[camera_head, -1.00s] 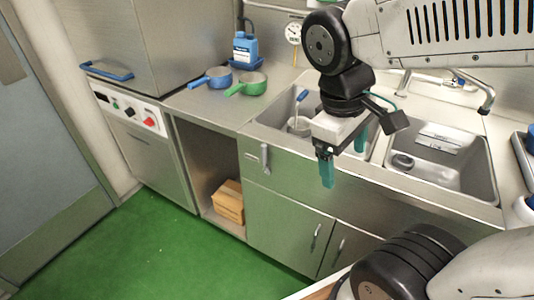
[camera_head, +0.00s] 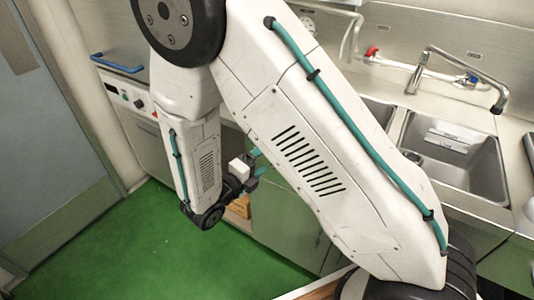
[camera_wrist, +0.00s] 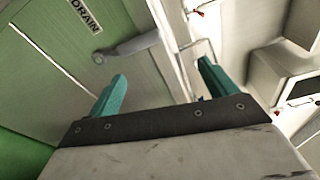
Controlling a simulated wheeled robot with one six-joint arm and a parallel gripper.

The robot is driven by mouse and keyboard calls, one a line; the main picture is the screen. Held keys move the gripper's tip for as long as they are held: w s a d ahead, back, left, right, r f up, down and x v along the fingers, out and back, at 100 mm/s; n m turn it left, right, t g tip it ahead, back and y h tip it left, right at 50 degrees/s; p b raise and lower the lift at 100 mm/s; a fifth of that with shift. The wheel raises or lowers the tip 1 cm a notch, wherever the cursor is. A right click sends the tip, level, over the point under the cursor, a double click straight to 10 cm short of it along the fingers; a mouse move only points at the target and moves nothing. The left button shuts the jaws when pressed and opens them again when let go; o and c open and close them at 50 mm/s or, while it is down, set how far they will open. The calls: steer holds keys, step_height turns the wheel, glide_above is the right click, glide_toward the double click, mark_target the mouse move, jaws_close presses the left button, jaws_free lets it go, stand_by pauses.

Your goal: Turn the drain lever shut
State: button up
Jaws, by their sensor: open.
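The drain lever (camera_wrist: 130,47) is a grey handle on the flat cabinet front in the wrist view, with its round pivot at its left end. A DRAIN label (camera_wrist: 85,14) is above it. In the head view my arm hides the lever. My gripper (camera_wrist: 162,68) is open, with teal fingers apart and nothing between them. In the head view my gripper (camera_head: 262,161) is low in front of the sink cabinet, partly hidden by my arm.
A sink basin (camera_head: 448,160) is at the right, with a faucet (camera_head: 425,62) and a red tap (camera_head: 372,52) behind it. A cardboard box (camera_head: 240,206) sits low behind my gripper. Green floor (camera_head: 130,250) is clear at the left. My arm covers much of the counter.

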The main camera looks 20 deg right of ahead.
steer(key=w+d+f+n+t, duration=0.2)
steer(key=w+d+n, duration=0.1)
steer(key=w+d, duration=0.1)
steer(key=shift+w+f+y, duration=0.4)
steer(key=shift+w, duration=0.2)
steer(key=shift+d, duration=0.1)
steer(key=c, duration=1.4)
